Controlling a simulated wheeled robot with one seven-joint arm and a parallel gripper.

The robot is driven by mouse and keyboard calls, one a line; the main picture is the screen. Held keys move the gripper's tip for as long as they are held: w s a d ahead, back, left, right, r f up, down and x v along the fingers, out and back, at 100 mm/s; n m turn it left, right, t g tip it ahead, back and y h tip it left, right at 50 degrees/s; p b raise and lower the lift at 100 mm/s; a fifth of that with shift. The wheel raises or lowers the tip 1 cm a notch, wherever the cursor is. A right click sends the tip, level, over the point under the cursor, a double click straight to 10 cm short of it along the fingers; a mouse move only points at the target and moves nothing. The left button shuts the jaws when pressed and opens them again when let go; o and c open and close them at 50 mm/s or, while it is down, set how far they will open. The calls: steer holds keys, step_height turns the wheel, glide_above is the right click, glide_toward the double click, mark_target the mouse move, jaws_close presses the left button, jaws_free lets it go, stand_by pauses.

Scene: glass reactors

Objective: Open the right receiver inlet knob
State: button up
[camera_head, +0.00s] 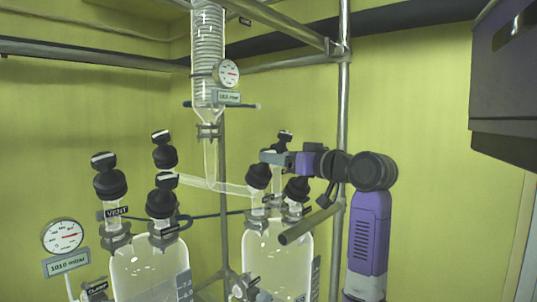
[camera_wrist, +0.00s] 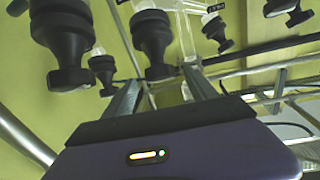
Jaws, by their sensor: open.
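The right glass receiver (camera_head: 277,262) stands low in the middle of the head view. I cannot read which is the inlet knob. My gripper (camera_head: 270,158) is level with these knobs, close to the left one and in front of the back one's stem. In the wrist view, my gripper (camera_wrist: 158,88) is open with nothing visibly held. A black knob (camera_wrist: 153,45) appears just beyond the fingers, between their tips; contact cannot be told.
The left receiver (camera_head: 150,270) has several black knobs and a VENT label (camera_head: 117,212). A coiled glass condenser (camera_head: 207,60) with a gauge (camera_head: 228,73) hangs above.

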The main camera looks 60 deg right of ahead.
steer(key=shift+p+x, duration=0.5)
steer(key=shift+x, duration=1.9)
steer(key=c, duration=1.4)
